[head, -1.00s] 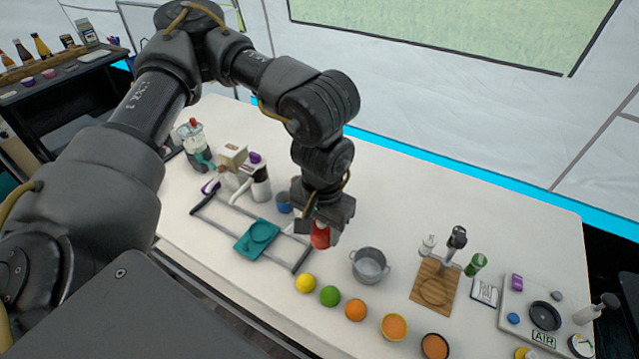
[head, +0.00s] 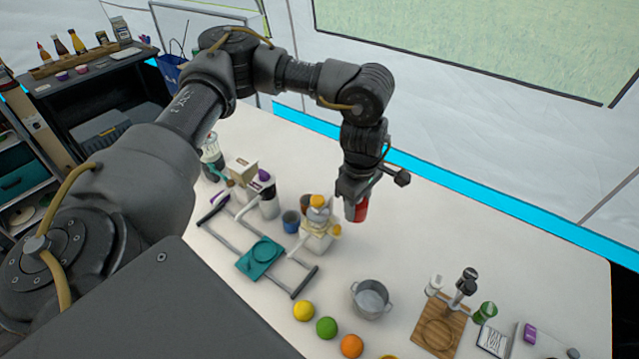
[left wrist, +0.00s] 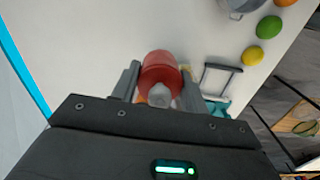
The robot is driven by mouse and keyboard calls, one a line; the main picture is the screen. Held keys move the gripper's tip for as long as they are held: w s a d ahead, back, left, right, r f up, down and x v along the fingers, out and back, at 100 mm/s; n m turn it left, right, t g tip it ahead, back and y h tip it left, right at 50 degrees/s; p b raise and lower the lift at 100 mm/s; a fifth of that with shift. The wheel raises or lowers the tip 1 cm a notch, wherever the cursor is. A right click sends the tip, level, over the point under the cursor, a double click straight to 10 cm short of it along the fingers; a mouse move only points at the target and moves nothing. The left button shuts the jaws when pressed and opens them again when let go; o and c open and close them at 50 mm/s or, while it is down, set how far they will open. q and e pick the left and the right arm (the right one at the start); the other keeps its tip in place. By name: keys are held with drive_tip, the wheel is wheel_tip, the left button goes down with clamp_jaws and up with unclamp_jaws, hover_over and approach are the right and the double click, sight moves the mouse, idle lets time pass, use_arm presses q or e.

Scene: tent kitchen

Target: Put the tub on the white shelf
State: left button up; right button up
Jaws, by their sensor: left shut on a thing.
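A red tub (head: 357,211) is between the fingers of my left gripper (head: 353,192), above the white table toward its far side. In the left wrist view the red tub (left wrist: 160,72) sits between both fingers (left wrist: 158,85), with a pale, translucent part at its near end. The gripper is shut on it and hides its upper part in the head view. A pale-framed shelf unit (head: 44,178) with teal bins stands at the far left, partly cut off. I cannot tell whether it is the white shelf. My right gripper is not in view.
Fruit lines the front. A dark counter (head: 85,90) holds bottles at the back left.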

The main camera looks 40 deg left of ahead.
use_arm(q)
drive_tip(key=w+a+f+n+p, duration=0.2)
drive_tip(key=w+a+n, duration=0.45)
drive_tip(key=n, duration=0.95)
drive_tip(key=f, duration=0.3)
drive_tip(key=s+f, duration=0.1)
drive_tip(key=f, duration=0.1)
drive_tip(key=shift+a+f+b, duration=0.25)
drive_tip(key=shift+a+b, duration=0.05)
drive_tip(key=shift+a, duration=0.05)
drive_tip(key=shift+f, duration=2.05)
drive_tip(key=shift+b, duration=0.3)
drive_tip(key=shift+f, duration=0.15)
drive_tip(key=o, duration=0.8)
